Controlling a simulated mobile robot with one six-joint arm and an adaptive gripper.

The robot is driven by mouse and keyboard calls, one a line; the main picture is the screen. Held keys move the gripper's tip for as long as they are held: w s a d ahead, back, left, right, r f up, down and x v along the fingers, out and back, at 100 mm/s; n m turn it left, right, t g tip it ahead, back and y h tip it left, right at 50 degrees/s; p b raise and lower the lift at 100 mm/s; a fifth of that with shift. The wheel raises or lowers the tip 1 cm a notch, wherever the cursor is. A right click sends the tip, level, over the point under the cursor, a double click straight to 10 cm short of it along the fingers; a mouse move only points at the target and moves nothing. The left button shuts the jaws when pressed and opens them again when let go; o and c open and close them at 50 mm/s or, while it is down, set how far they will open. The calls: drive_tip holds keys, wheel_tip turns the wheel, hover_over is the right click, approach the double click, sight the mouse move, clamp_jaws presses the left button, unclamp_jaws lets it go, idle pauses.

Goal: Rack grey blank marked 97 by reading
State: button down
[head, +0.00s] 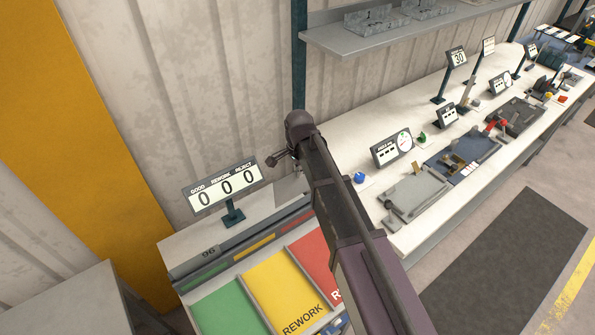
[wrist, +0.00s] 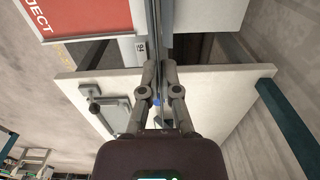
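My gripper shows in the wrist view (wrist: 159,66), with its two fingers close together. A thin dark strip runs upward from between the fingertips; I cannot tell whether it is a sheet held edge-on or something behind. A pale piece with a small, rotated two-digit mark (wrist: 140,47) lies just left of the fingers in the wrist view; the mark is hard to read. I cannot make out a grey blank marked 97 in either view.
A sorting unit with green (head: 229,308), yellow (head: 279,290) and red (head: 318,260) panels stands below a counter sign (head: 223,188) reading 0 0 0. A long white bench (head: 355,130) with several fixtures and displays runs right, beneath a wall shelf (head: 350,40). Open floor lies in front.

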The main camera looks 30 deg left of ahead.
sight(298, 194)
drive_tip(key=shift+f+b, duration=5.35)
drive_tip(key=shift+f, duration=0.35)
drive_tip(key=shift+f+b, duration=1.55)
drive_tip(key=c, duration=0.7)
unclamp_jaws()
drive_tip(key=shift+r, duration=0.1)
drive_tip(key=shift+r, duration=0.1)
